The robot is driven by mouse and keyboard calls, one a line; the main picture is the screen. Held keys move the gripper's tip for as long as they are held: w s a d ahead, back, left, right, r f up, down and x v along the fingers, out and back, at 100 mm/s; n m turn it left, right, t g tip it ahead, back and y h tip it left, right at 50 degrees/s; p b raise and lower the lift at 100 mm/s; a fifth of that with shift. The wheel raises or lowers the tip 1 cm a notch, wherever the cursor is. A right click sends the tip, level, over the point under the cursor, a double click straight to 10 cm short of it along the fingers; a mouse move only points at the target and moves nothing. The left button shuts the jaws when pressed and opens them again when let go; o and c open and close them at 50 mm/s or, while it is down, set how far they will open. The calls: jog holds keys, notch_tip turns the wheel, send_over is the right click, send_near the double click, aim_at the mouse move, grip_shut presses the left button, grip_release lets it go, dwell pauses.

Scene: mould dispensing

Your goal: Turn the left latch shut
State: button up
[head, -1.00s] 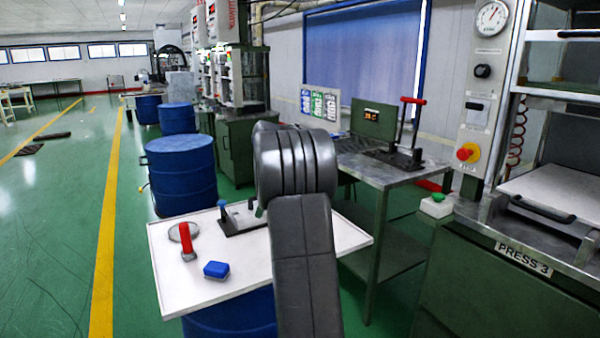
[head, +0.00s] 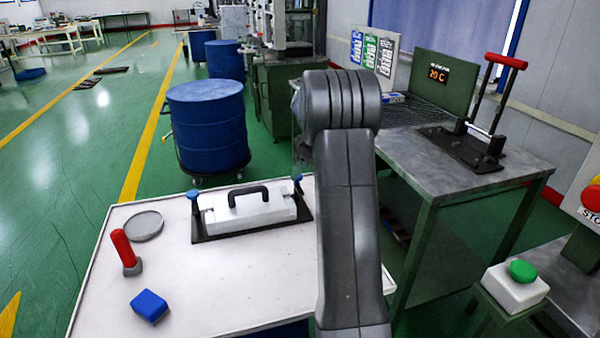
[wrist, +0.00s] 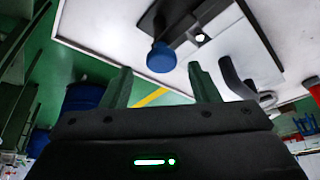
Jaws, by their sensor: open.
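The pale mould block (head: 247,210) with a black handle (head: 248,191) lies on a dark base plate on the white table. The left latch (head: 193,196) has a blue knob at the plate's left end. The right latch (head: 298,181), also blue-topped, stands at the right end. How far each is turned is unclear. In the wrist view, my gripper (wrist: 159,69) is open, fingers apart and empty. A blue latch knob (wrist: 161,57) shows between and beyond the fingertips, not visibly touched; I cannot tell which latch it is. In the head view, the gripper is hidden behind my arm.
On the white table (head: 215,295) are a grey disc (head: 144,226), a red-handled tool (head: 124,250) and a blue block (head: 149,306). A metal bench (head: 440,170) with a red-handled lever stands right. Blue drums (head: 208,125) stand behind.

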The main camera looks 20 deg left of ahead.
aim_at(299, 184)
jog(key=shift+x, duration=1.2)
jog(key=shift+s, duration=0.1)
jog(key=c, duration=1)
jog(key=shift+o, duration=0.2)
